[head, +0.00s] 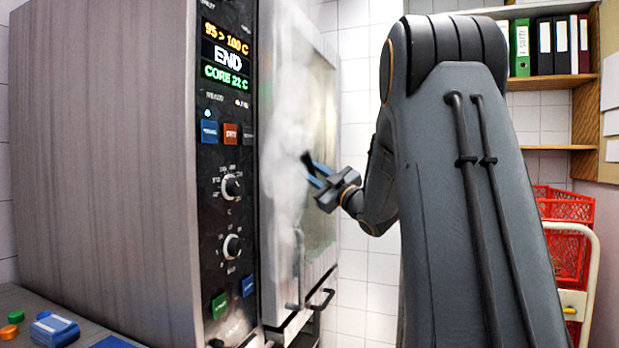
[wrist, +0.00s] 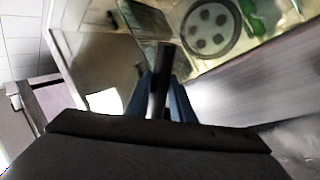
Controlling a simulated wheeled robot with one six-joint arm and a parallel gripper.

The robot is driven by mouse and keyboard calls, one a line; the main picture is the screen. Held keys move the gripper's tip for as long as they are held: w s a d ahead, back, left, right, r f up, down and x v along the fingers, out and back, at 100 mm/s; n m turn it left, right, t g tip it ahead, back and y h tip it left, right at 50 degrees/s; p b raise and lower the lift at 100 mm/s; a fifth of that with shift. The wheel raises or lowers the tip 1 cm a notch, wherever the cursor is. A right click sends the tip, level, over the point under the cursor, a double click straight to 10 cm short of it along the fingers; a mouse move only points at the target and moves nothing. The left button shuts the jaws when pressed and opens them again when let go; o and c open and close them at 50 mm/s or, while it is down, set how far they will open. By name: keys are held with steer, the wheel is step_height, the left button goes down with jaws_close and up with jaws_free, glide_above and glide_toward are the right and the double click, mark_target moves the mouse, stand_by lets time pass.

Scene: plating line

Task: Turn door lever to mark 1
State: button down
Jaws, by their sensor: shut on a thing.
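The oven door (head: 290,240) is on the right side of the tall oven, with a glass pane partly veiled by white steam. The door lever (head: 307,158) shows as a short dark bar at the door's face. In the wrist view the lever (wrist: 161,75) is a dark bar standing between my blue fingers. My gripper (head: 317,172) is shut on the lever, with its blue fingertips on either side of it. My gripper (wrist: 160,98) covers the lever's lower part in the wrist view. I cannot make out mark 1 in either view.
The oven's control panel (head: 228,190) has knobs, buttons and a display reading "END". Red crates (head: 565,235) on a cart and a shelf of binders (head: 545,82) stand at the right, behind my arm.

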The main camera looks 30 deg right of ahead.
steer(key=shift+a, duration=0.1)
steer(key=c, duration=1.8)
jaws_free()
